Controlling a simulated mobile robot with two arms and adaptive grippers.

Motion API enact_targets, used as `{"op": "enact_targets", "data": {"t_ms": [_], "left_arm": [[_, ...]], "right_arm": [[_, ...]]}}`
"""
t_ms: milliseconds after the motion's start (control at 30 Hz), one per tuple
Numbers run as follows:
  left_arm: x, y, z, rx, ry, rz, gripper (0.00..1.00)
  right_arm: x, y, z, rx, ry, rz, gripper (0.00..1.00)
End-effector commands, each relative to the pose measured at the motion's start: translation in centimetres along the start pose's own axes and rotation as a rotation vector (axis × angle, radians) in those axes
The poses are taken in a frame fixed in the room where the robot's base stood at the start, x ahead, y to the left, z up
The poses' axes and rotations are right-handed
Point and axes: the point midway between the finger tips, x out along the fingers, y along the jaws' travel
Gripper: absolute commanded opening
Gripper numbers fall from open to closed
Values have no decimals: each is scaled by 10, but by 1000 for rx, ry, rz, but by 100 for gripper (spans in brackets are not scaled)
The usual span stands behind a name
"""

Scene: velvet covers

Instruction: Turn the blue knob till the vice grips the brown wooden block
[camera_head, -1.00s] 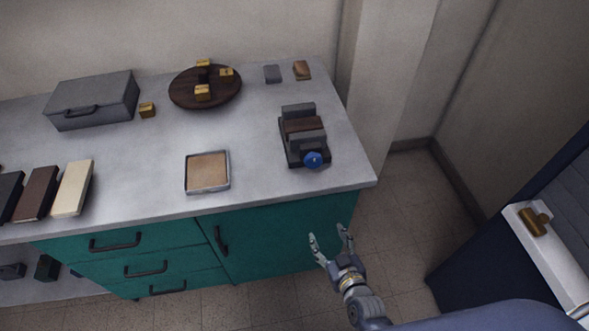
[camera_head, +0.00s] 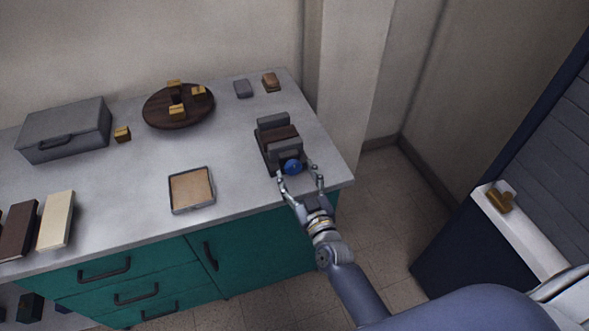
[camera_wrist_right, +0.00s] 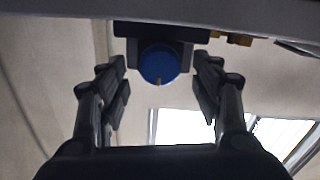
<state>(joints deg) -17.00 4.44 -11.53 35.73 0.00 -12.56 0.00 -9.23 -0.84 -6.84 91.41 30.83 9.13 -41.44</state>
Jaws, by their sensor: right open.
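The vice (camera_head: 267,147) stands near the right end of the grey counter, with two grey jaws and a dark base. The brown wooden block (camera_head: 280,136) sits between the jaws; I cannot tell whether both jaws touch it. The blue knob (camera_head: 292,167) is on the vice's near end. My right gripper (camera_head: 300,180) is open, its fingertips just in front of the knob, one to each side. In the right wrist view the knob (camera_wrist_right: 159,66) shows centred beyond the open fingers, apparently untouched. My left gripper is not in view.
A tan-lined tray (camera_head: 191,210) lies left of the vice on the counter (camera_head: 130,210). Behind are a round dark board (camera_head: 155,118) with brass pieces, a grey case (camera_head: 65,130) and two small blocks. The counter's front edge is close to my right gripper.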

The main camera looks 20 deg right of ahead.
Motion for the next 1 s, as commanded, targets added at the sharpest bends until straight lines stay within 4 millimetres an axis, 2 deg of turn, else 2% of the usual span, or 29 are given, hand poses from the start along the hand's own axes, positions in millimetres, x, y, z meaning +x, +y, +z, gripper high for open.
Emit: {"op": "enact_targets", "data": {"t_ms": [200, 567, 767, 1000], "left_arm": [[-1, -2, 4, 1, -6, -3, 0], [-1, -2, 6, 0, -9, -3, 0], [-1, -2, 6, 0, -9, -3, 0], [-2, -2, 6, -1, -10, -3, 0]], "right_arm": [[20, 0, 0, 0, -1, 0, 60], [24, 0, 0, 0, -1, 0, 60], [23, 0, 0, -1, -1, 0, 15], [23, 0, 0, 5, 0, 0, 15]]}}
